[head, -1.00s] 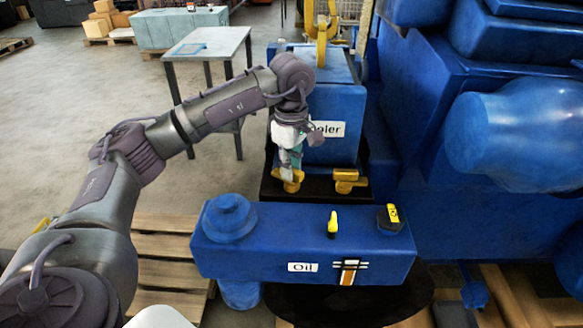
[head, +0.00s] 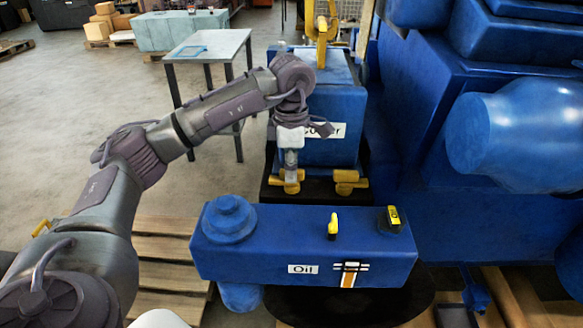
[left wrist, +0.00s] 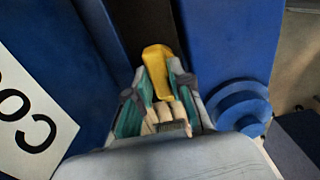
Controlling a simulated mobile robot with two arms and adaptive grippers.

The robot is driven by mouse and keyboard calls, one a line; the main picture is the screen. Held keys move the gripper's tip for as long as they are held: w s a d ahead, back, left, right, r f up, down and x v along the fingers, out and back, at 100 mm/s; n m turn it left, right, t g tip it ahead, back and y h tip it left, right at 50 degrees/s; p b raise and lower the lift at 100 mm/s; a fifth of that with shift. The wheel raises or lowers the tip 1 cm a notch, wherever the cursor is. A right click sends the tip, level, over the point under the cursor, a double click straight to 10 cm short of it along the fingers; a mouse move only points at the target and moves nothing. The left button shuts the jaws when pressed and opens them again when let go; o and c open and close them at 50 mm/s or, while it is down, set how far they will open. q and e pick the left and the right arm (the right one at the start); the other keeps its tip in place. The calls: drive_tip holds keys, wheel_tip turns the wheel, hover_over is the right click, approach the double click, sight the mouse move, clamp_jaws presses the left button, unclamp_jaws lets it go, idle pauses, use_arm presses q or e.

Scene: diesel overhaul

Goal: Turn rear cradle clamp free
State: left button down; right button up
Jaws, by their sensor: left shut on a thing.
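Two yellow clamps sit on the dark cradle base in front of the blue cooler (head: 335,135): a left clamp (head: 277,182) and a right clamp (head: 347,183). I cannot tell from labels which is the rear one. My left gripper (head: 291,178) reaches down from above and is shut on the left clamp. In the left wrist view, the yellow clamp handle (left wrist: 157,66) shows between and beyond the teal-sided fingers (left wrist: 160,92). The fingers hide part of the clamp. My right gripper is not in view.
A blue oil unit (head: 300,245) with a round cap and a small yellow lever (head: 333,226) stands in front of the cradle. A large blue engine (head: 480,150) fills the right. A yellow hook (head: 322,35) is above the cooler. A grey table (head: 208,45) stands behind left.

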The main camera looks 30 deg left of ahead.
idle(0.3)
use_arm(q)
drive_tip(key=c, duration=1)
unclamp_jaws()
drive_tip(key=shift+a, duration=0.1)
drive_tip(key=shift+c, duration=0.2)
drive_tip(key=shift+r, duration=0.1)
wheel_tip(320, 180, up, 12)
